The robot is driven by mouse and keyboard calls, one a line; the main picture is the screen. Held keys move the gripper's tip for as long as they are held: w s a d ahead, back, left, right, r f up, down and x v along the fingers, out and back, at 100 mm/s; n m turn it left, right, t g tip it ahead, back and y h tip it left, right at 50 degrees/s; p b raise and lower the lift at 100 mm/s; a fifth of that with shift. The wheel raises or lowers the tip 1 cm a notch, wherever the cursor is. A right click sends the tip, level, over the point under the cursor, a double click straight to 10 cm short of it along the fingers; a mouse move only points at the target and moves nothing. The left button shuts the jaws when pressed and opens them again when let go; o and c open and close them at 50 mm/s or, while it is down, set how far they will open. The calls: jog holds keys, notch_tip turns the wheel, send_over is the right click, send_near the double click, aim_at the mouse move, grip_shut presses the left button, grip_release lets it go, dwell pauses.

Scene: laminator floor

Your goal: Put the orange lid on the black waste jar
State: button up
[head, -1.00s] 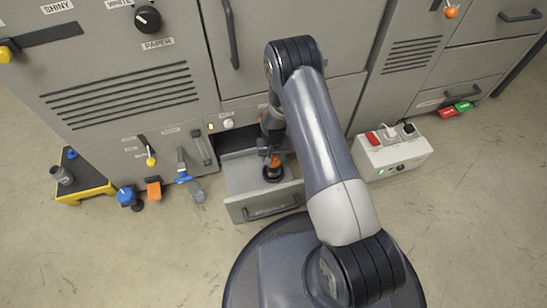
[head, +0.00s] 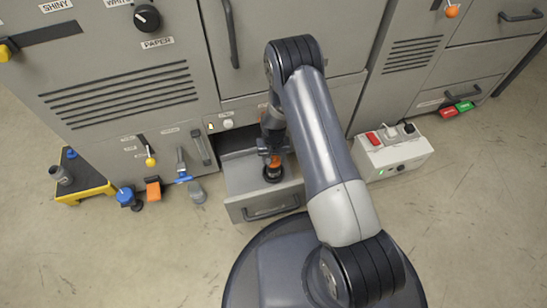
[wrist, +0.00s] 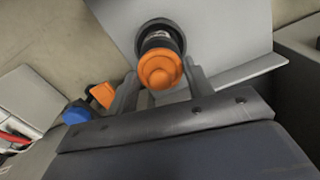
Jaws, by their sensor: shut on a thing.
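The orange lid (wrist: 160,70) sits between the two fingers of my gripper (wrist: 161,72) in the wrist view. It also shows in the head view (head: 274,162), below the wrist. My gripper (head: 272,157) is shut on it. In the head view the jar (head: 273,175) stands upright in the open grey drawer (head: 238,186), under the lid. I cannot tell whether lid and jar touch.
The drawer's front and sides surround the jar, and the cabinet face (head: 120,90) rises behind. A white socket box (head: 392,152) stands at right. Blue (head: 125,196) and orange (head: 153,190) items lie at left by a yellow-edged tray (head: 80,195). The front floor is clear.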

jog(key=o, duration=1)
jog(key=shift+o, duration=0.5)
jog(key=o, duration=0.4)
jog(key=shift+r+p, duration=1.95)
jog(key=shift+r, duration=1.55)
jog(key=shift+c, duration=0.2)
